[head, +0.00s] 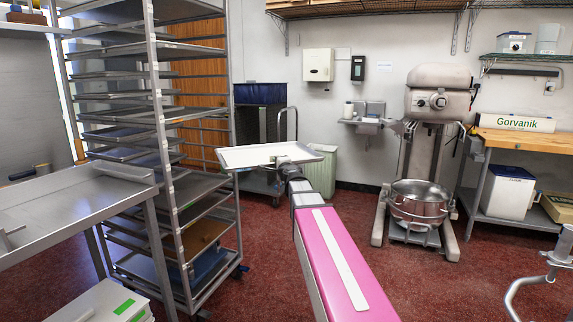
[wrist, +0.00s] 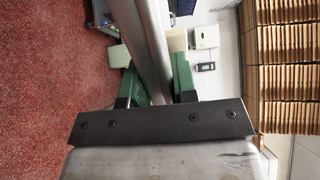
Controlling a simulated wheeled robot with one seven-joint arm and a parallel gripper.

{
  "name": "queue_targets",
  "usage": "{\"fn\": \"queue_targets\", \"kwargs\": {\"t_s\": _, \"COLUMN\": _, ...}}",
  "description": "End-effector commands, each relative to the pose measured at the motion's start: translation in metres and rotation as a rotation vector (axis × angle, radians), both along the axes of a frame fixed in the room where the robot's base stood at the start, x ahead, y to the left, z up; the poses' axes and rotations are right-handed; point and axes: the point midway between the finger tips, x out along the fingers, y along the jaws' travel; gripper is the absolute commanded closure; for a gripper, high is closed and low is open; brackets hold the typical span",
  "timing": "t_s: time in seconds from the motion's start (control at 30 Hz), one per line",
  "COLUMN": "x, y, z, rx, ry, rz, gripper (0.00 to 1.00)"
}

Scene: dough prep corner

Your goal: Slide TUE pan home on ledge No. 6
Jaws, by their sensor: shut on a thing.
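A flat, pale metal pan (head: 255,155) is held out level in the air, to the right of the tall rack. My gripper (head: 284,161) is shut on its near right edge. In the wrist view the green fingers of my gripper (wrist: 155,75) stand on either side of the pan's metal edge (wrist: 143,30). No TUE mark is readable on the pan. The metal rack (head: 156,110) stands at the left with several ledges, some bearing trays. No ledge number is readable, so I cannot tell which is No. 6. The pan is apart from the rack.
A steel table (head: 75,205) stands left of the rack, with a white box (head: 105,303) low in front. Behind the pan are a blue-topped cart (head: 262,94) and a pale green bin (head: 322,172). A mixer (head: 436,100) stands right. Red floor (head: 265,275) between is open.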

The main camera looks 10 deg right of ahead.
Motion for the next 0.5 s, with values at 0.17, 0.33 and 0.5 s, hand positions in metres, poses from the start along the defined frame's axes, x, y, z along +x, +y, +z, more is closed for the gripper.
{"fn": "queue_targets", "kwargs": {"t_s": 0.17, "x": 0.005, "y": -0.007, "z": -0.016, "rx": 0.002, "ry": 0.0, "rz": 0.109, "gripper": 1.0}}
{"fn": "queue_targets", "kwargs": {"t_s": 0.33, "x": 0.007, "y": -0.009, "z": -0.025, "rx": 0.001, "ry": -0.001, "rz": 0.237, "gripper": 1.0}}
{"fn": "queue_targets", "kwargs": {"t_s": 0.5, "x": 0.008, "y": -0.013, "z": -0.027, "rx": 0.0, "ry": -0.002, "rz": 0.397, "gripper": 1.0}}
